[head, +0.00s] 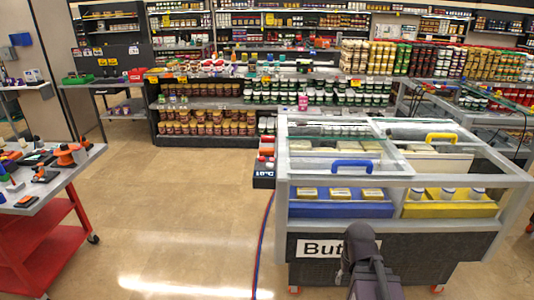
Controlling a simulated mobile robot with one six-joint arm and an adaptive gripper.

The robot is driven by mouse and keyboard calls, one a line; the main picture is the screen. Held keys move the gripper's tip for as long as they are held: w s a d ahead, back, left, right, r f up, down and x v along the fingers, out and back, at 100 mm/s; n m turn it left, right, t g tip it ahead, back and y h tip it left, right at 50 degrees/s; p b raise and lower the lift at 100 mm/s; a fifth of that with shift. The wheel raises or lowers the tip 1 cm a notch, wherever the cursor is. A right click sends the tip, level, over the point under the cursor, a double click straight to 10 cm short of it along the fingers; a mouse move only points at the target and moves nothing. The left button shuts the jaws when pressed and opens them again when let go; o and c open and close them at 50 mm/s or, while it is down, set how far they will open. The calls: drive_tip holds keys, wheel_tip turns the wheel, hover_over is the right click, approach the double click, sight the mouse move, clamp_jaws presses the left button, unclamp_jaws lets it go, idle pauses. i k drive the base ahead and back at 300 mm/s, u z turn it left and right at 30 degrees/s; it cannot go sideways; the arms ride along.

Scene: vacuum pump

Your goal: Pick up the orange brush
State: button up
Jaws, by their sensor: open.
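Several orange items lie among dark tools on the grey top of the red cart at the left edge. The largest is an orange piece (68,157) near the cart's right corner. They are too small to tell which, if any, is the orange brush. A dark part of my arm (365,262) rises at the bottom, in front of the glass-topped case. I cannot make out my gripper's fingers, so my gripper is not in view.
The red cart (40,228) stands at the left. The glass-topped case (403,243), marked "But", fills the right. Stocked shelves (205,104) line the back. Tan floor (170,215) between cart and case is clear, except for red and blue hoses (263,245) beside the case.

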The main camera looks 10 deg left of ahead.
sight(266, 152)
drive_tip(key=z, duration=0.05)
drive_tip(key=i, duration=1)
drive_tip(key=u, duration=0.05)
